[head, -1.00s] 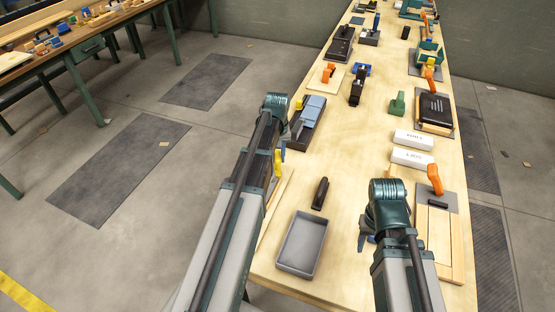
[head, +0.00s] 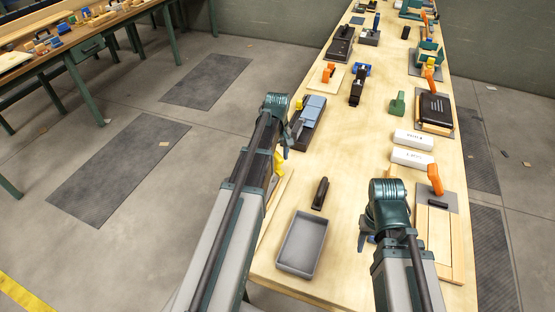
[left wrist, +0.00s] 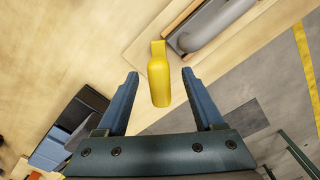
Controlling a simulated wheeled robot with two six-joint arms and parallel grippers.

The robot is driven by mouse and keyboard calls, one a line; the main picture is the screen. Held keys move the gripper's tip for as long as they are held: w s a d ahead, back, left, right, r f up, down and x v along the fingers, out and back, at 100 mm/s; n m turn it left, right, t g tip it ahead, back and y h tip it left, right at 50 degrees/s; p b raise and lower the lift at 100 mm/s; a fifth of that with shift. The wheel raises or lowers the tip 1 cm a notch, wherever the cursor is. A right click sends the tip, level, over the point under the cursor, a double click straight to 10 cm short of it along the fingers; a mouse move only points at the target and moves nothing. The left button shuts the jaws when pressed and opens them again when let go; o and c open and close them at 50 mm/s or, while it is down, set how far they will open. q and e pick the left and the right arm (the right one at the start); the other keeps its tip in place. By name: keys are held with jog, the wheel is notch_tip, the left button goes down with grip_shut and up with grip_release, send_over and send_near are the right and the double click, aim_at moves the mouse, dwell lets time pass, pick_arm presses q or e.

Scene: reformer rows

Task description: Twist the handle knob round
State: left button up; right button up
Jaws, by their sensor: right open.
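The yellow handle knob (left wrist: 159,82) lies between the two spread fingers of my left gripper (left wrist: 160,75) in the left wrist view, with a gap on each side. In the head view the yellow knob (head: 279,161) shows partly, at the left edge of the table beside my left arm. My left gripper (head: 286,142) is open and mostly hidden behind its wrist there. My right gripper (head: 363,237) is open over the table's near right part, partly hidden by its own wrist.
A grey tray (head: 303,244) and a black handle (head: 320,193) stand between my arms. White blocks (head: 412,157) and an orange handle (head: 435,179) lie to the right. A box with blue-grey pads (head: 311,113) is beyond my left gripper. The table's middle (head: 350,145) is clear.

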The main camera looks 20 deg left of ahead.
pick_arm(q)
jog(key=shift+o, duration=0.4)
notch_tip(320, 180, up, 7)
jog(key=p, duration=0.7)
jog(key=shift+r, duration=0.1)
pick_arm(e)
notch_tip(320, 180, up, 7)
pick_arm(q)
jog(key=shift+c, duration=1)
notch_tip(320, 180, up, 3)
jog(key=p, duration=0.3)
jog(key=shift+f+m, duration=0.2)
jog(key=shift+m, duration=0.2)
jog(key=shift+f, duration=0.1)
pick_arm(e)
notch_tip(320, 180, up, 3)
jog(key=shift+f, duration=0.15)
